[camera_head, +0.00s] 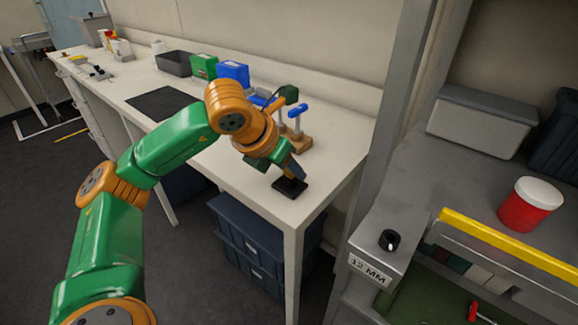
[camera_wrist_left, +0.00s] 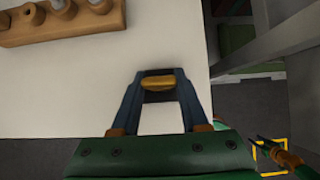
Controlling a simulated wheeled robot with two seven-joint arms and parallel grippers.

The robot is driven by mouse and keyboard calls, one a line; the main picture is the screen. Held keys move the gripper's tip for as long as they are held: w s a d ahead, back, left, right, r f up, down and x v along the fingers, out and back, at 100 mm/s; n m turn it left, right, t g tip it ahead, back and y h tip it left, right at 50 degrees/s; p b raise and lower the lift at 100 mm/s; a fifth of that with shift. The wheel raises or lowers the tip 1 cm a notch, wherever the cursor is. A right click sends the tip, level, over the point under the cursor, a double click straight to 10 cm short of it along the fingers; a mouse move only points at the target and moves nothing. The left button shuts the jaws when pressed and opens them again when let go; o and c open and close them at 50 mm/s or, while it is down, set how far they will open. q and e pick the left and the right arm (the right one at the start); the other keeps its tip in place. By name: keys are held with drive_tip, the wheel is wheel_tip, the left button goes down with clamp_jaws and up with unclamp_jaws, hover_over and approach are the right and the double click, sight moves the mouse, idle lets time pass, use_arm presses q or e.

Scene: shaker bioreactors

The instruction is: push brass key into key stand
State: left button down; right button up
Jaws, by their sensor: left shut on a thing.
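My left gripper (camera_head: 291,174) points down over a small black base (camera_head: 290,187), which looks like the key stand, near the front right corner of the white bench. In the left wrist view, the two dark blue fingers of the left gripper (camera_wrist_left: 158,80) are shut on the brass key (camera_wrist_left: 158,83), a small rounded gold piece between the tips. A dark piece shows just below the key between the fingers. I cannot tell how deep the key sits in the stand. A small green and orange part, perhaps my right arm, shows at the lower right there; its jaws are unclear.
A wooden rack (camera_head: 299,142) with blue-topped pieces stands just behind the gripper; its wooden block (camera_wrist_left: 70,22) is at upper left in the wrist view. A black mat (camera_head: 160,103), grey tray (camera_head: 174,64) and green and blue boxes lie farther left. The bench edge is close.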

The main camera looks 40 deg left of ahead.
use_arm(q)
drive_tip(key=shift+f+b, duration=0.25)
drive_tip(key=shift+b, duration=0.05)
drive_tip(key=shift+c, duration=1.7)
unclamp_jaws()
drive_tip(key=v, duration=0.7)
